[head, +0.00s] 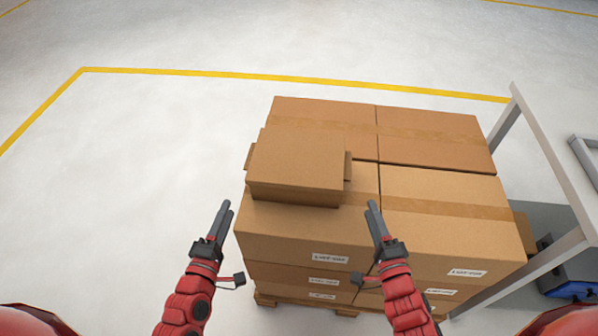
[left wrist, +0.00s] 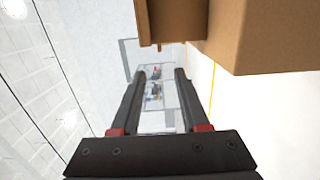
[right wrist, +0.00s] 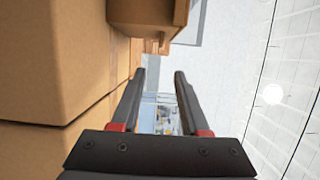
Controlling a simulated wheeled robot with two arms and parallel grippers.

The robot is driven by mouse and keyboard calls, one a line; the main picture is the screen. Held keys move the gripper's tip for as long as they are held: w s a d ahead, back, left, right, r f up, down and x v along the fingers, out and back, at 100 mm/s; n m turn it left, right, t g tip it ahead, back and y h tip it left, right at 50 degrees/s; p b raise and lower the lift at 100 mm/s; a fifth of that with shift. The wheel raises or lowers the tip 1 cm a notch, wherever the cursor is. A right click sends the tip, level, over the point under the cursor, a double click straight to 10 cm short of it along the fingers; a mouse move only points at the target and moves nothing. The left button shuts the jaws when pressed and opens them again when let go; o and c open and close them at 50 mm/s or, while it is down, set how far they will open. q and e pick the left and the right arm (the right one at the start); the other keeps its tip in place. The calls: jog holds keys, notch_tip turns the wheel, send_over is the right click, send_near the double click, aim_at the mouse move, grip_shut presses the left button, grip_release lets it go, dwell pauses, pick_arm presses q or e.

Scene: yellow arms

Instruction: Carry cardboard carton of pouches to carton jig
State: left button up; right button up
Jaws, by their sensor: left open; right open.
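A smaller cardboard carton (head: 297,161) with side flaps sits on top of a stack of larger boxes, at the stack's left. Its contents do not show. It also shows at the top of the left wrist view (left wrist: 178,20) and of the right wrist view (right wrist: 145,18). My left gripper (head: 222,208) is open and empty, in front of and left of the carton. My right gripper (head: 374,206) is open and empty, in front of and right of it. Neither gripper touches the carton. I cannot make out a carton jig.
The large taped boxes (head: 445,193) are stacked on a wooden pallet (head: 345,311). A grey metal frame (head: 545,140) stands close on the right, with a blue object (head: 575,288) low beside it. A yellow floor line (head: 290,79) runs behind. The floor at left is clear.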

aim_at(247, 160)
pick_arm(q)
jog(key=shift+w, duration=0.1)
pick_arm(e)
jog(key=shift+w, duration=0.15)
pick_arm(q)
jog(key=x, duration=1.7)
jog(key=shift+w, duration=0.15)
pick_arm(e)
jog(key=w+a, duration=0.1)
jog(key=w, duration=0.4)
jog(key=w+a, duration=0.1)
jog(key=w, duration=0.5)
jog(key=w+a, duration=0.1)
jog(key=w, duration=0.5)
jog(key=shift+a, duration=0.1)
pick_arm(q)
grip_shut()
pick_arm(e)
grip_shut()
pick_arm(q)
jog(key=shift+a, duration=0.1)
